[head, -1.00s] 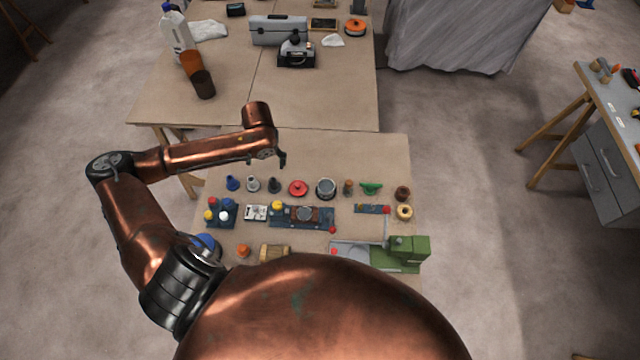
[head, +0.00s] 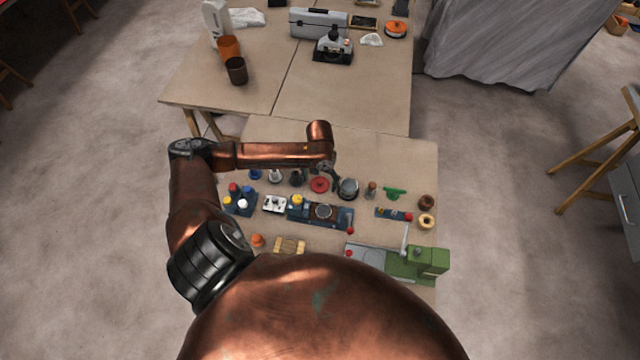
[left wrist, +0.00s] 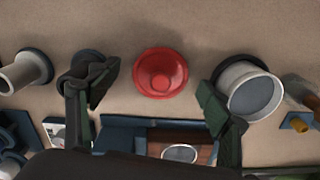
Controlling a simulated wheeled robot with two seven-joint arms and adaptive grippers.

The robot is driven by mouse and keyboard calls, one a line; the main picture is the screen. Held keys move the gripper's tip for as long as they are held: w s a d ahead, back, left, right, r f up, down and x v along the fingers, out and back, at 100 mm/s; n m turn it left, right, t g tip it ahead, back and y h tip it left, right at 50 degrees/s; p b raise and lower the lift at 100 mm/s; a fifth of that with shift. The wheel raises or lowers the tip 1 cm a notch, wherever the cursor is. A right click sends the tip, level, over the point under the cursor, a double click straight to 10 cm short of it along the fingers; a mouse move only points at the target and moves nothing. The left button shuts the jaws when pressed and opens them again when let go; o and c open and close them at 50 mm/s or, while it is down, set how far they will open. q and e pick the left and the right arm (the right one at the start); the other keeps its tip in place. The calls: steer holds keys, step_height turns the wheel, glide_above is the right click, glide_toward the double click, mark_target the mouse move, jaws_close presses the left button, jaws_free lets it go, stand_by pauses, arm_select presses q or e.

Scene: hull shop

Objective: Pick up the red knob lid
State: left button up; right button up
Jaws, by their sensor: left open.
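The red knob lid (head: 320,185) lies on the near table in a row of small parts. In the left wrist view the lid (left wrist: 161,73) shows whole, a round red disc with a raised knob, between my open fingers and apart from both. My left gripper (head: 330,178) is open and empty, just above and beside the lid; in the wrist view its fingertips (left wrist: 150,92) stand either side of it. The left finger overlaps a dark part, and the right one overlaps the rim of a round metal container. My right gripper is not in view.
The round metal container (head: 348,188) stands close right of the lid, and a dark part (head: 296,178) stands to its left. A blue fixture (head: 335,216) lies just in front. A green machine (head: 428,262) stands at the near right.

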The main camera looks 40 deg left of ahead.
arm_select(q)
steer(key=shift+c, duration=0.5)
steer(key=shift+c, duration=0.7)
steer(key=c, duration=0.8)
